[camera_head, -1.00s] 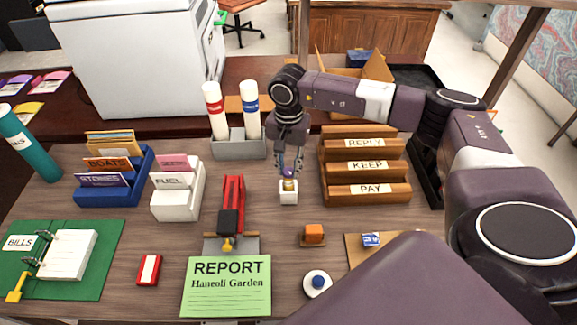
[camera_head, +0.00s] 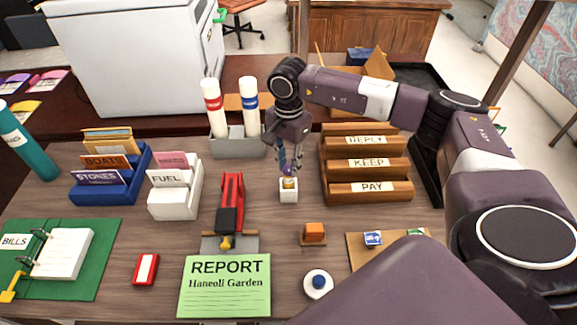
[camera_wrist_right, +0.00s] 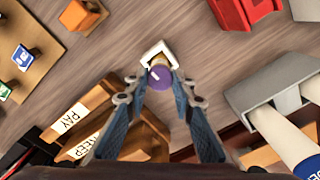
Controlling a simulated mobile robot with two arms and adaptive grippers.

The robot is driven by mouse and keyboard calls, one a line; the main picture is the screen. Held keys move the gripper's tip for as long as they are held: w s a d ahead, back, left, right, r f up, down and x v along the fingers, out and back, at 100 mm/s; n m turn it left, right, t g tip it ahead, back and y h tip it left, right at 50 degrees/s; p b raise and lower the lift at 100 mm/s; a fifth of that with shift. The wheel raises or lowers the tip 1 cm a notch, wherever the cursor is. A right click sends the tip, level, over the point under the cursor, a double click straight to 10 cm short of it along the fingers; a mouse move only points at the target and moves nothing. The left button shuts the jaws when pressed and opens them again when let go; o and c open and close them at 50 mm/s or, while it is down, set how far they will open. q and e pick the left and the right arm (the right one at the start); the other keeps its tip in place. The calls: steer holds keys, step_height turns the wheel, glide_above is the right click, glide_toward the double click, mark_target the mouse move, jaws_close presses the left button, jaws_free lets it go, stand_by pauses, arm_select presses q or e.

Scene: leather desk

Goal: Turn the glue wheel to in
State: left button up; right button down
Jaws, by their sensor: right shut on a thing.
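The glue wheel is a small purple disc with a pale mark on its face; it shows between my right fingertips in the right wrist view (camera_wrist_right: 160,77). It sits at the end of a tan glue stick in a square white holder (camera_head: 288,192), which stands on the desk. My right gripper (camera_head: 289,172) comes down from above and is shut on the glue wheel, its fingertips at either side of it in the right wrist view (camera_wrist_right: 161,82). The fingers partly hide the wheel in the head view. My left gripper is not in view.
A wooden rack (camera_head: 365,190) labelled REPLY, KEEP and PAY stands close on the right. A red stapler-like tool (camera_head: 232,195) is to the left, and a grey holder (camera_head: 238,145) with two white tubes is behind. A small orange block (camera_head: 314,232) lies in front.

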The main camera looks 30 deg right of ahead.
mark_target(288, 167)
steer(key=shift+m+b, duration=0.4)
steer(key=shift+m, duration=0.6)
steer(key=c, duration=1.6)
jaws_free()
step_height(288, 167, up, 12)
